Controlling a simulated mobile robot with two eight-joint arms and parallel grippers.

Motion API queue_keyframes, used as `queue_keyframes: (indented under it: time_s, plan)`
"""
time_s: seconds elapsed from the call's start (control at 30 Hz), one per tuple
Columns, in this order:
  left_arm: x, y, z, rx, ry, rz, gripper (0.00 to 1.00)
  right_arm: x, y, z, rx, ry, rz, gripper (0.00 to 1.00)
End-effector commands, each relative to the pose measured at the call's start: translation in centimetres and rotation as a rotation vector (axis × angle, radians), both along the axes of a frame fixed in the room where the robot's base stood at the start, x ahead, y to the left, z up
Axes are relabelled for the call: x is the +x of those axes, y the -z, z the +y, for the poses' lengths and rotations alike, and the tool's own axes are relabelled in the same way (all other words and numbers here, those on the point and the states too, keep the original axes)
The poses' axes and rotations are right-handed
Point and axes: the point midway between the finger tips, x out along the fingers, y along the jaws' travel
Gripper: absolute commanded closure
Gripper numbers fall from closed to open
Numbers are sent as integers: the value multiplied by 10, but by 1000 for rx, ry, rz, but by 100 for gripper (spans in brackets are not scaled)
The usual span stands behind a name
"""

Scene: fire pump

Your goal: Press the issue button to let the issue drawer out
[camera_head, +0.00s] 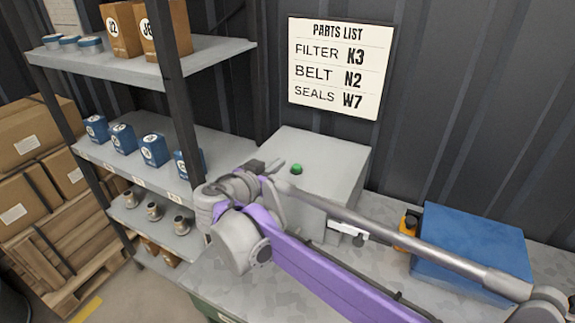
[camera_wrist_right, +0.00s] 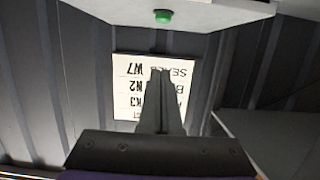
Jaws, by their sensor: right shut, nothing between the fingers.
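The green issue button (camera_head: 296,169) sits on top of a grey box (camera_head: 335,158) on the bench. It also shows in the right wrist view (camera_wrist_right: 163,16), at the top edge. My right gripper (camera_head: 276,166) is just left of the button in the head view, with no visible contact. Its fingers (camera_wrist_right: 160,74) are shut together and empty. A white piece (camera_head: 347,231) shows low on the front of the box. My right arm hides much of that front, so I cannot tell how the issue drawer stands. My left gripper is out of view.
A parts list sign (camera_head: 340,68) hangs on the wall behind the box. A shelf rack (camera_head: 190,60) with blue boxes and cartons stands close on the left. A blue case (camera_head: 473,250) lies on the bench (camera_head: 385,263) at right.

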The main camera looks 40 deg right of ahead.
Motion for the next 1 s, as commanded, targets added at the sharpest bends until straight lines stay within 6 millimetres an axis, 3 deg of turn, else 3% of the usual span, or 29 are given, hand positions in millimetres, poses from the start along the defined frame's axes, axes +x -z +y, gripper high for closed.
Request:
queue_keyframes:
  time_s: [0.5,0.73,1.0]
  plan:
    - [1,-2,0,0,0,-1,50,43,24,-86,0,4,1,100]
    - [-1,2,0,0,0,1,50,43,56,-83,0,0,1,100]
    - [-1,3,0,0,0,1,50,43,64,-83,0,0,1,100]
